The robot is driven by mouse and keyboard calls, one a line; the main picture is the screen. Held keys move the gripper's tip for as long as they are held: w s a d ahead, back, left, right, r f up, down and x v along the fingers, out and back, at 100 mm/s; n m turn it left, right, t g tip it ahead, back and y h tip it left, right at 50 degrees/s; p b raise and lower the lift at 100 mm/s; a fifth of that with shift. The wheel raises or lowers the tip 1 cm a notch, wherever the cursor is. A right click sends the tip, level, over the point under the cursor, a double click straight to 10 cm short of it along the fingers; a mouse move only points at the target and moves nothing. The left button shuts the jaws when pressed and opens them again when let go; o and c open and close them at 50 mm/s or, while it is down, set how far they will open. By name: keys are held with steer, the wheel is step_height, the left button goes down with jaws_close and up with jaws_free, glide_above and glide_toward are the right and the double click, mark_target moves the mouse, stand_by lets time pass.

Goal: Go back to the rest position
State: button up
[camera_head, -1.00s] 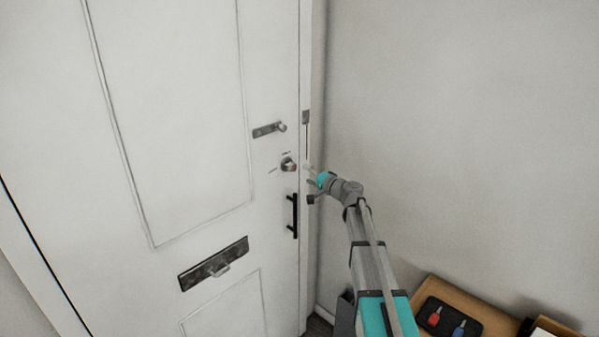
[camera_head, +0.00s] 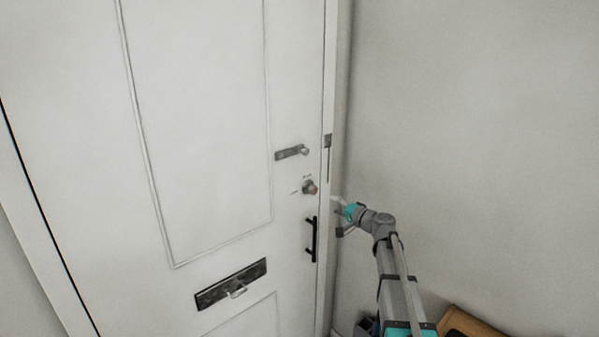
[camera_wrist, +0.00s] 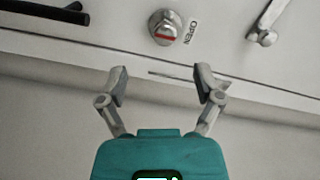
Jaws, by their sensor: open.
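My gripper (camera_head: 338,215) is in front of the right edge of a white door (camera_head: 200,130), just right of a round lock knob (camera_head: 309,187). In the wrist view my gripper (camera_wrist: 160,82) is open, its two fingers spread with nothing between them. The lock knob (camera_wrist: 165,27) shows beyond the fingertips, with a red bar across its face and the word OPEN beside it. The fingers are apart from the knob. My arm reaches up from the lower right in the head view.
A sliding bolt (camera_head: 292,152) is above the knob, and a black pull handle (camera_head: 311,239) is below it. A letter slot (camera_head: 231,284) is lower left. A bare wall (camera_head: 470,150) fills the right side. A wooden surface (camera_head: 470,324) shows at the bottom right.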

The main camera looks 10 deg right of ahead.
steer(key=s+a+f+n+g+h, duration=0.1)
steer(key=s+a+f+n+g, duration=0.25)
steer(key=s+a+f, duration=0.35)
steer(key=s+a+f+n+g+h, duration=0.2)
steer(key=s+f+g, duration=0.3)
steer(key=s, duration=0.5)
steer(key=s+d+f+n+g+h, duration=0.1)
steer(key=s+d+f+g+h, duration=0.1)
steer(key=s, duration=0.7)
steer(key=s+d+f+g+h, duration=0.2)
steer(key=s+f+g+h, duration=0.1)
steer(key=s, duration=0.5)
steer(key=f+h, duration=0.1)
steer(key=h, duration=0.1)
steer(key=shift+s+d+n+h, duration=0.2)
steer(key=shift+s+n+h, duration=0.1)
steer(key=shift+s+n, duration=0.1)
steer(key=shift+g, duration=0.25)
steer(key=shift+c, duration=0.3)
